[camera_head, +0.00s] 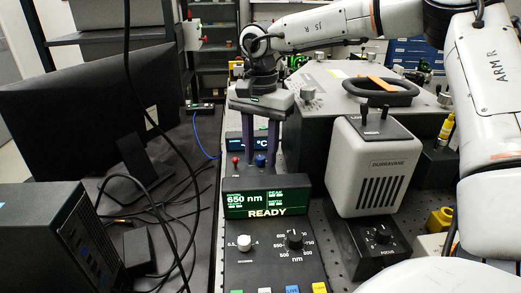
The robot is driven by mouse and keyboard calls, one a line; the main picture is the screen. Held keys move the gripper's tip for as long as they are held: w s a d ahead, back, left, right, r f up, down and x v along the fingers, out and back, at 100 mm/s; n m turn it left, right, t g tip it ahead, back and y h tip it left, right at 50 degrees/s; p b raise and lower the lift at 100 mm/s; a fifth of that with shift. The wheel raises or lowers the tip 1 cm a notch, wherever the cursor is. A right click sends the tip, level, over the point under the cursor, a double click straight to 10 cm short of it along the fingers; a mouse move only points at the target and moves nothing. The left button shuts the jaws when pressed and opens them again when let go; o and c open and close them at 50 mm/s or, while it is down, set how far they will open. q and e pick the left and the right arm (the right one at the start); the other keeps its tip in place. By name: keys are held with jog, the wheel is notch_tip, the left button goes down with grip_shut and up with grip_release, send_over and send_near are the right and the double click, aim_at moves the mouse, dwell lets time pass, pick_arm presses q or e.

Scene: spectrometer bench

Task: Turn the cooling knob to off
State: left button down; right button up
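My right gripper (261,163) points down over the back of the spectrometer controller, with its two purple-grey fingers apart. A small blue knob (260,160) shows between the fingertips, on the panel below a lit display reading °C (262,143). I take it for the cooling knob; its pointer and markings are too small to read. The fingers stand either side of it, and contact cannot be made out. The fingers partly cover the °C display. A red-tipped lever (235,161) stands just left of the fingers. My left gripper is not in view.
In front are a green display (266,201) reading 650 nm and READY, a white knob (245,242) and a black wavelength knob (294,240). A grey lamp housing (368,165) stands close on the right. A monitor (85,105) and cables fill the left.

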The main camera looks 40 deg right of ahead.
aim_at(261, 157)
notch_tip(261, 157, up, 10)
jog(key=shift+r, duration=0.2)
dwell(0.3)
notch_tip(261, 157, down, 10)
jog(key=m+p, duration=0.5)
jog(key=m, duration=1.3)
jog(key=shift+f, duration=0.2)
